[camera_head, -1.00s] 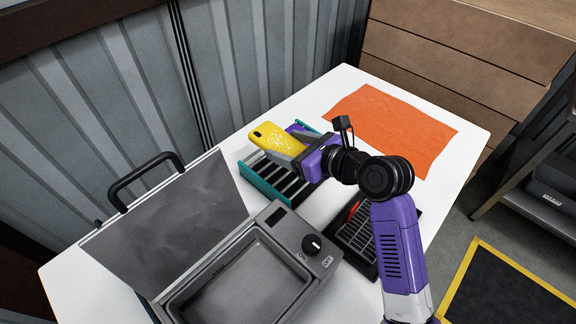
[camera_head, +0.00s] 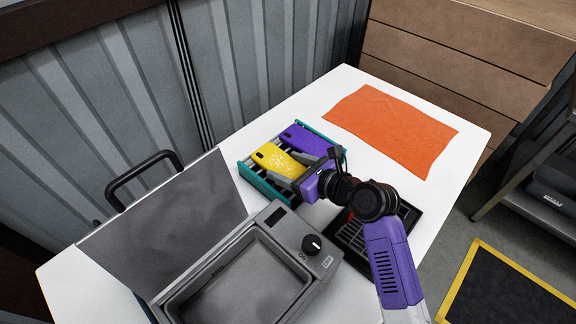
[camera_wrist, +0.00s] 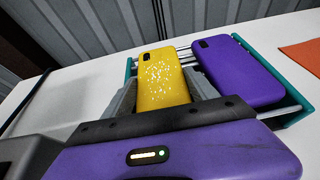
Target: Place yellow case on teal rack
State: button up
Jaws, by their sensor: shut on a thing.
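The yellow case (camera_head: 277,160) with white speckles is between the fingers of my gripper (camera_head: 290,172), which is shut on it. It is at the teal rack (camera_head: 262,184), over the slats beside a purple case (camera_head: 306,139). In the wrist view the yellow case (camera_wrist: 163,80) lies between the grey fingers, with the purple case (camera_wrist: 238,70) to its right and the teal rack's end wall (camera_wrist: 275,75) beyond that. I cannot tell whether the yellow case touches the slats. Its near end is hidden by my gripper.
A grey appliance with an open lid (camera_head: 165,212) and a knob (camera_head: 311,243) stands at the front left. A dark grated tray (camera_head: 350,236) lies under my arm. An orange cloth (camera_head: 392,128) lies flat at the back right. White table is clear around the cloth.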

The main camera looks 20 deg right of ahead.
jog(key=o, duration=1.3)
jog(key=shift+o, duration=0.2)
jog(key=v, duration=1.2)
jog(key=shift+r, duration=0.1)
